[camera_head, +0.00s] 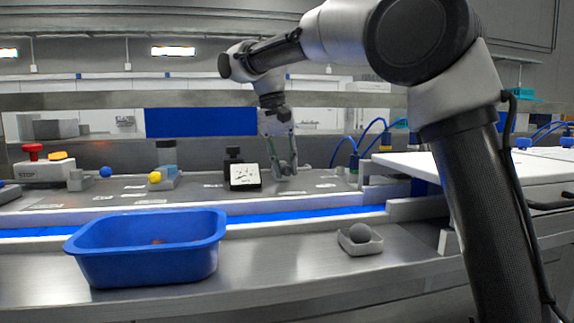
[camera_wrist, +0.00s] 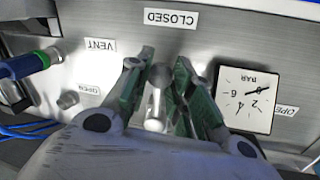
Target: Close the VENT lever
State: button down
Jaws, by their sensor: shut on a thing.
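My gripper (camera_head: 285,172) reaches down to the back panel, just right of the gauge, in the head view. In the wrist view my gripper (camera_wrist: 158,88) has its green-padded fingers on either side of a grey metal post, the VENT lever (camera_wrist: 157,100), and is shut on it. The lever stands between the labels and the gauge.
A square BAR gauge (camera_wrist: 246,97) stands close right of my fingers; another OPEN label (camera_wrist: 286,110) is beside it. A blue-green hose fitting (camera_wrist: 30,64) is at left.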

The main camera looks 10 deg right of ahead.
jog(key=shift+w+r, duration=0.1)
jog(key=c, duration=1.2)
grip_release()
notch_tip(320, 180, up, 7)
jog(key=a, duration=0.1)
jog(key=shift+a+r, duration=0.15)
jog(key=shift+a, duration=0.1)
